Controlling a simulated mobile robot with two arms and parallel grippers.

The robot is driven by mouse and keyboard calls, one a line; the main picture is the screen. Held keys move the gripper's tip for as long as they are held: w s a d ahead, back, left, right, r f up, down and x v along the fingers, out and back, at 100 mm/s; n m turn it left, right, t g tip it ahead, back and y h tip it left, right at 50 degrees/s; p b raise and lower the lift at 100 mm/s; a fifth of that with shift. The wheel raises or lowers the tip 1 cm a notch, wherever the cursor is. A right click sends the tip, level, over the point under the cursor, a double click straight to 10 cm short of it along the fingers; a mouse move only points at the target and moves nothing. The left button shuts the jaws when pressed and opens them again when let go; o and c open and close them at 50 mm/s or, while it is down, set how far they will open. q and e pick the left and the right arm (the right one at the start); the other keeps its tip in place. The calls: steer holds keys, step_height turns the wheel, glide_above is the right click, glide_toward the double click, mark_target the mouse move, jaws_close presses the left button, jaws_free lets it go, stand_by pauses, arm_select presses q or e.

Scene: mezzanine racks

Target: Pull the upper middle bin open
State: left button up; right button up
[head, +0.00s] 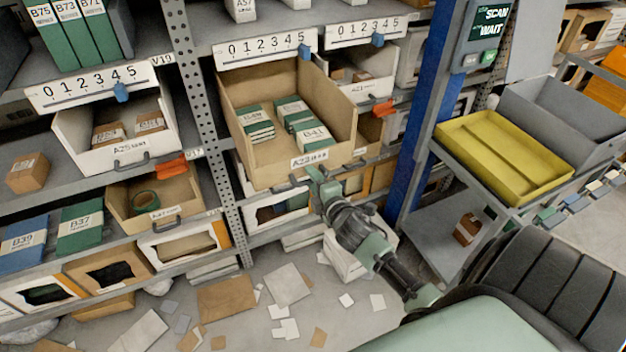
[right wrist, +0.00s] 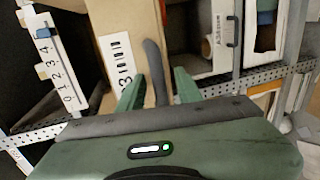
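The upper middle bin (head: 258,158) is tan, labelled A23, and stands far out of its shelf with its front tilted down. Green-and-white boxes (head: 290,112) lie inside it. Its front label and dark grey handle (right wrist: 155,72) show in the right wrist view. My right gripper (head: 316,181) is at the bin's front, by the handle. In the right wrist view its two green fingers (right wrist: 160,88) stand either side of the handle, with narrow gaps, so it looks open around it. My left gripper is not in view.
A white bin (head: 80,155) labelled A25 sticks out on the left. A blue post (head: 425,110) and a cart with a yellow tray (head: 480,175) stand on the right. Cardboard and paper scraps (head: 227,298) litter the floor below.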

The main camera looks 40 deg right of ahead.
steer(key=v, duration=0.7)
steer(key=shift+s+b, duration=0.35)
stand_by(0.5)
steer(key=s+a+f+m+g+y, duration=0.15)
steer(key=s+f, duration=0.25)
steer(key=f, duration=0.7)
steer(key=s+a+f+m+g, duration=0.3)
steer(key=s+f, duration=0.2)
steer(key=f, duration=0.5)
steer(key=s+a+f+m+g+y, duration=0.1)
steer(key=s+a+f+m+g, duration=0.2)
steer(key=f, duration=0.8)
steer(key=s+a+f+m+g, duration=0.1)
steer(key=s+a+f+g, duration=0.1)
steer(key=s+f, duration=0.3)
steer(key=s+a+f+m+g+y, duration=0.1)
steer(key=s+f, duration=0.4)
steer(key=s, duration=0.9)
steer(key=s+a+f+m+g, duration=0.3)
steer(key=s+f, duration=0.3)
steer(key=s, duration=0.3)
steer(key=shift+s+a+g, duration=0.3)
steer(key=shift+a+g, duration=0.05)
steer(key=shift+a, duration=0.35)
steer(key=shift+m, duration=0.25)
